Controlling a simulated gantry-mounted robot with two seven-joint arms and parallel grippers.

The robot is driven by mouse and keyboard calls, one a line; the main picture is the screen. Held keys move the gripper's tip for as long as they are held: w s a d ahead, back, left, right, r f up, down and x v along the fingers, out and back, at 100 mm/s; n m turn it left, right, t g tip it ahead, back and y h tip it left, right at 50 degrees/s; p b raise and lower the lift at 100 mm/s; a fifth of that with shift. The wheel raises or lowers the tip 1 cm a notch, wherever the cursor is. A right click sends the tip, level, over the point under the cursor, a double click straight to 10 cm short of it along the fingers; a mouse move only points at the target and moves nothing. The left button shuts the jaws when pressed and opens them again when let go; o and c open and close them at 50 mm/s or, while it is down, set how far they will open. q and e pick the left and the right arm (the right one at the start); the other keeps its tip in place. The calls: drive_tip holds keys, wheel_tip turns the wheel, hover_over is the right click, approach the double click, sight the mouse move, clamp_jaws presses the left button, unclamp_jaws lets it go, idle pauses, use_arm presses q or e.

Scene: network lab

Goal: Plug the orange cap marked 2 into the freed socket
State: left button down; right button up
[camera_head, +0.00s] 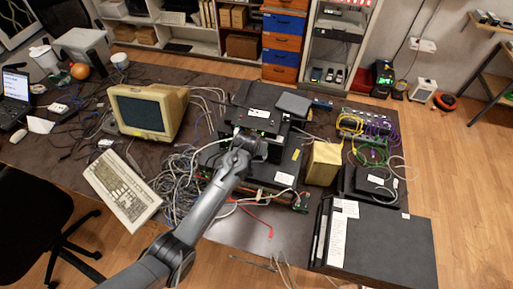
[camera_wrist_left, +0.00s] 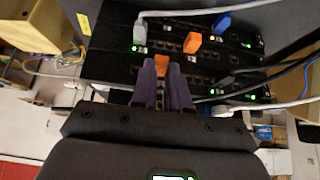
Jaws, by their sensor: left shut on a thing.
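My left gripper (camera_wrist_left: 165,68) is shut on an orange cap (camera_wrist_left: 162,63), which shows between its two purple fingers in the left wrist view. The fingertips are close to the front of a black network device (camera_wrist_left: 118,60) with rows of sockets. I cannot tell whether the held cap touches a socket, and its marking is not readable. A second orange cap (camera_wrist_left: 192,42) sits in the upper row of the device, up and right of the fingers. In the head view my left gripper (camera_head: 258,150) is over the stacked black devices (camera_head: 250,120). My right gripper is not in view.
A grey cable (camera_wrist_left: 185,12) and a blue plug (camera_wrist_left: 222,22) enter the device near the second cap. Dark and white cables (camera_wrist_left: 275,75) cross at right. In the head view, tangled cables (camera_head: 180,170) lie left of the devices and a yellowish box (camera_head: 323,163) stands right.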

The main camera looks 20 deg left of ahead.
use_arm(q)
drive_tip(key=shift+w, duration=0.3)
idle(0.5)
drive_tip(key=c, duration=1)
unclamp_jaws()
drive_tip(key=shift+c, duration=0.2)
drive_tip(key=v, duration=1)
drive_tip(key=shift+s+r, duration=0.2)
drive_tip(key=shift+r, duration=0.1)
